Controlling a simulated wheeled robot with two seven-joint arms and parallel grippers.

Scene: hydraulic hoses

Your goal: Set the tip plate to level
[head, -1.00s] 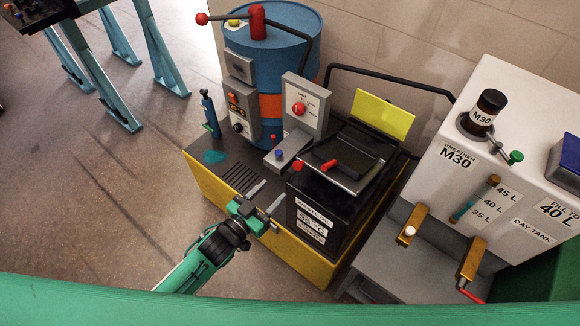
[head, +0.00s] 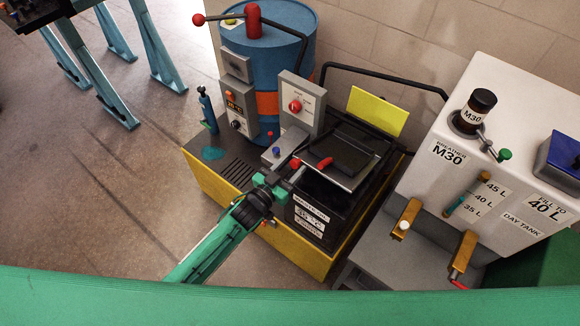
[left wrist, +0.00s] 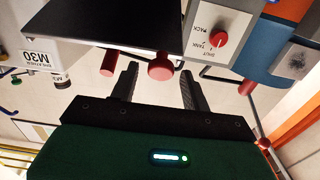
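The tip plate (head: 352,150), a dark plate with a pale rim, sits over the black waste oil box (head: 318,210). It looks sloped in the head view, but its exact angle is hard to tell. A red grip (head: 325,163) and a red knob (head: 296,163) are at its near left side. My left gripper (head: 284,172) is just left of the plate, close to the red knob. In the left wrist view its fingers (left wrist: 160,82) are apart, with a red knob (left wrist: 160,69) ahead between them; contact is unclear. My right gripper is not in view.
A grey panel with a red selector (head: 296,106) and a blue drum (head: 270,60) stand behind. A yellow panel (head: 378,110) rises behind the plate. The white day tank (head: 500,150) stands right. Open floor (head: 110,190) lies left.

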